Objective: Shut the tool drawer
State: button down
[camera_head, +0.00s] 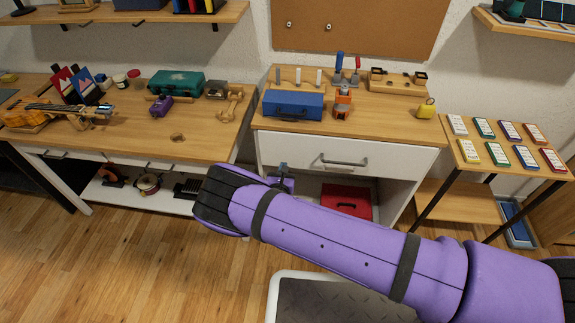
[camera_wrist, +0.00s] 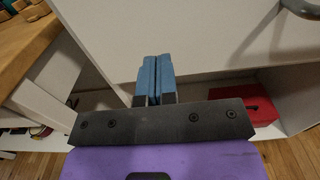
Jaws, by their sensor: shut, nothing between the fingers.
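The tool drawer (camera_head: 300,152) is the white front with a grey bar handle (camera_head: 344,162), under the wooden top of the white cabinet in the middle. It looks nearly flush with the cabinet, but I cannot tell whether a small gap is left. In the wrist view the drawer front (camera_wrist: 200,35) fills the upper part, with its handle (camera_wrist: 302,8) at the top right. My gripper (camera_wrist: 155,72) is shut and empty, with its blue fingertips pointing at the lower left of the front. In the head view my gripper (camera_head: 284,172) is left of the handle. Contact is unclear.
An open shelf under the drawer holds a red box (camera_head: 347,200). A blue toolbox (camera_head: 293,104) and tools stand on the cabinet top (camera_head: 365,117). A wooden workbench (camera_head: 200,140) is on the left, and a small stand (camera_head: 485,175) with colored cards on the right.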

jog(key=s, duration=0.9)
jog(key=shift+s+a, duration=0.2)
jog(key=shift+s, duration=0.05)
